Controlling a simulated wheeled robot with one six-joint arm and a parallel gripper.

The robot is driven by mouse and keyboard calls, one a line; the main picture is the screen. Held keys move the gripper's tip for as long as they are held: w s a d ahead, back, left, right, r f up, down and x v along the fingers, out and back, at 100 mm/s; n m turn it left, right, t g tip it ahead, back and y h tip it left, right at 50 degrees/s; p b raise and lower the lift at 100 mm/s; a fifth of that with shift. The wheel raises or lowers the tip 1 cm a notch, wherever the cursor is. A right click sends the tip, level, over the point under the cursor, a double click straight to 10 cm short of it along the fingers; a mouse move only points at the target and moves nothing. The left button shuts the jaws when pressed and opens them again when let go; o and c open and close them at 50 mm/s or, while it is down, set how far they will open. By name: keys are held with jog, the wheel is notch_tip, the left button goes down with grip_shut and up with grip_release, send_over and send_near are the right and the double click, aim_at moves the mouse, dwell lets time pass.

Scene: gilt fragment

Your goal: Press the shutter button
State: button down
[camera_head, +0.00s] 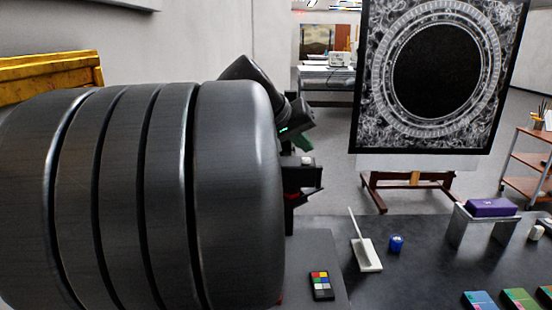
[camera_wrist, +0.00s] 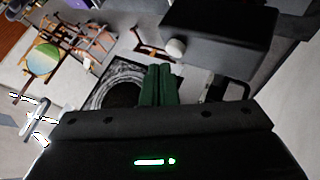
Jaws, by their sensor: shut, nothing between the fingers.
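The shutter button is a small pale knob (camera_head: 307,160) on top of a black box-like camera (camera_head: 300,180), at the table's far side in the head view. In the wrist view the knob (camera_wrist: 175,47) stands out from the black box (camera_wrist: 228,35). My gripper (camera_head: 304,146) has dark green fingers, and their tips are just above the knob in the head view. In the wrist view the fingers (camera_wrist: 159,72) are together and empty, with the tips close beside the knob. I cannot tell whether they touch it.
A colour chart (camera_head: 321,285), a white tray with a stick (camera_head: 368,256) and a blue jar (camera_head: 396,243) are on the dark table. A purple block (camera_head: 490,208) sits on a metal stand. A large ornate panel (camera_head: 437,70) stands behind. My arm hides the left side.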

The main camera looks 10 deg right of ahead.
jog(key=shift+f+b, duration=0.35)
jog(key=shift+f, duration=0.05)
jog(key=shift+f+b, duration=0.4)
jog(key=shift+f, duration=0.05)
dwell(0.6)
jog(key=shift+r, duration=0.15)
jog(key=shift+r+p, duration=0.7)
jog(key=shift+r, duration=0.05)
notch_tip(320, 180, up, 5)
jog(key=p, duration=0.4)
dwell(0.5)
